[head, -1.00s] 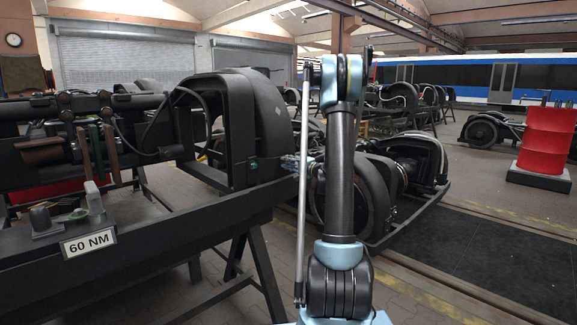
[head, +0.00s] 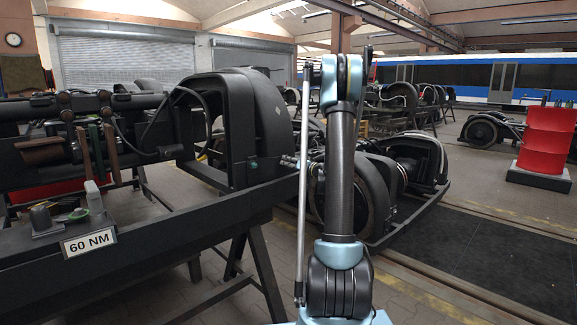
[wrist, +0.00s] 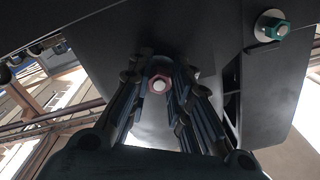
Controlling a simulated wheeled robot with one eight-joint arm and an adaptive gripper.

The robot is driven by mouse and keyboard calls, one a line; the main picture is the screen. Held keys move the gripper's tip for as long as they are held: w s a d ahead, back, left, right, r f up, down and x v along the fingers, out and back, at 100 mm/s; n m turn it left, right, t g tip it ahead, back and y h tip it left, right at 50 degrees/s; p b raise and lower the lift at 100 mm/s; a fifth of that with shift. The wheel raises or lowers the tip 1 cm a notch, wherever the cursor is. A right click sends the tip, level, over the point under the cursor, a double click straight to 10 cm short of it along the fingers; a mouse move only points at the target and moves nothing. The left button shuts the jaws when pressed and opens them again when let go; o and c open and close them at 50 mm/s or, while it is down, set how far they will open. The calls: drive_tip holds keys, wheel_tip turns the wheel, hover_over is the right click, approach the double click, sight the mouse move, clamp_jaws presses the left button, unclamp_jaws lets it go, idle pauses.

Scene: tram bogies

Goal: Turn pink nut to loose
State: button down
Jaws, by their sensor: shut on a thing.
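The pink nut (wrist: 158,86), dark pink around a pale bolt end, is on the dark bogie frame in the upper middle of the wrist view. My gripper (wrist: 160,77) has its two ridged fingers on either side of the nut and is shut on it. In the head view my gripper (head: 288,160) is small, beside the end of the bogie frame and left of my arm. The pink nut cannot be made out there.
A green nut (wrist: 277,29) sits on the frame at the upper right of the wrist view; it also shows in the head view (head: 253,164). The black bogie frame (head: 190,225) carries a "60 NM" sign (head: 88,242).

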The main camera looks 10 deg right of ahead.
drive_tip(key=shift+w+n, duration=0.1)
drive_tip(key=shift+n, duration=1)
drive_tip(key=shift+d, duration=0.1)
drive_tip(key=c, duration=1.5)
unclamp_jaws()
drive_tip(key=shift+w+f, duration=0.1)
drive_tip(key=shift+o, duration=0.2)
drive_tip(key=v, duration=1.2)
